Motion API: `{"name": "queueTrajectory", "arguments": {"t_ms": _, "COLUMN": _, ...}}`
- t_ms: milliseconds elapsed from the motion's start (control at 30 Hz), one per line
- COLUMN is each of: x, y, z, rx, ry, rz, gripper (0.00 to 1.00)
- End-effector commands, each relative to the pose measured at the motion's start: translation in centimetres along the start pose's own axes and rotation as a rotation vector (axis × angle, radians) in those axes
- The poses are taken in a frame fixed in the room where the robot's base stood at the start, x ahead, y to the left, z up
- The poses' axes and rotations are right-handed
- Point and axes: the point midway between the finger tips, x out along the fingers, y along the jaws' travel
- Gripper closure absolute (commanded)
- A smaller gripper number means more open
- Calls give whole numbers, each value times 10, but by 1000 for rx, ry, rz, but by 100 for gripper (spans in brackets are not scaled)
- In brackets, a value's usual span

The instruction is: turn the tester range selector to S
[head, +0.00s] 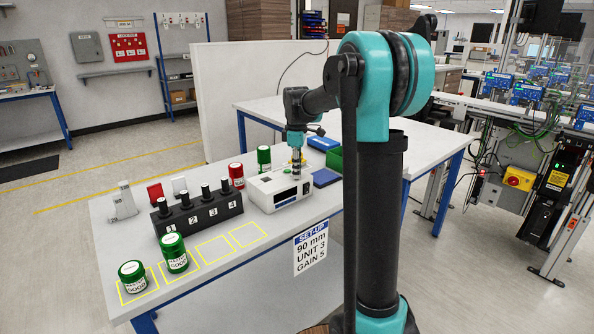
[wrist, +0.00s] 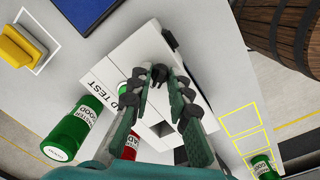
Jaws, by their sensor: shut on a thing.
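The tester is a white box (head: 268,193) on the table in the head view. In the wrist view its white top (wrist: 118,70) fills the middle, with part of a printed label ending in "TEST". My gripper (head: 296,168) points down over the tester. In the wrist view my gripper (wrist: 163,76) has its fingertips closed around a small dark knob on the tester top, which I take as the range selector. The fingers hide most of the knob. I cannot read any range letters or its pointer, so its setting cannot be told.
A red jar (head: 236,175) and a green jar (head: 264,157) stand close to the tester. A black numbered rack (head: 200,212) stands left of it. Two green jars, one here (head: 173,254), stand at the front left. A blue pad (head: 325,177) lies to the right.

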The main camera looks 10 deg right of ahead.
Motion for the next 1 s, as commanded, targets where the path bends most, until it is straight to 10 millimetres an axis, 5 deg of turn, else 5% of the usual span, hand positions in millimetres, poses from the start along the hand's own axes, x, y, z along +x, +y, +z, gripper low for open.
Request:
{"name": "queueTrajectory", "arguments": {"t_ms": 233, "x": 0, "y": 0, "z": 0, "rx": 0, "ry": 0, "rz": 1, "gripper": 100}}
{"name": "queueTrajectory", "arguments": {"t_ms": 267, "x": 0, "y": 0, "z": 0, "rx": 0, "ry": 0, "rz": 0, "gripper": 78}}
{"name": "queueTrajectory", "arguments": {"t_ms": 400, "x": 0, "y": 0, "z": 0, "rx": 0, "ry": 0, "rz": 0, "gripper": 61}}
{"name": "queueTrajectory", "arguments": {"t_ms": 767, "x": -4, "y": 0, "z": 0, "rx": 1, "ry": -1, "rz": 0, "gripper": 61}}
{"name": "queueTrajectory", "arguments": {"t_ms": 1000, "x": -40, "y": 0, "z": 0, "rx": 0, "ry": 0, "rz": 0, "gripper": 61}}
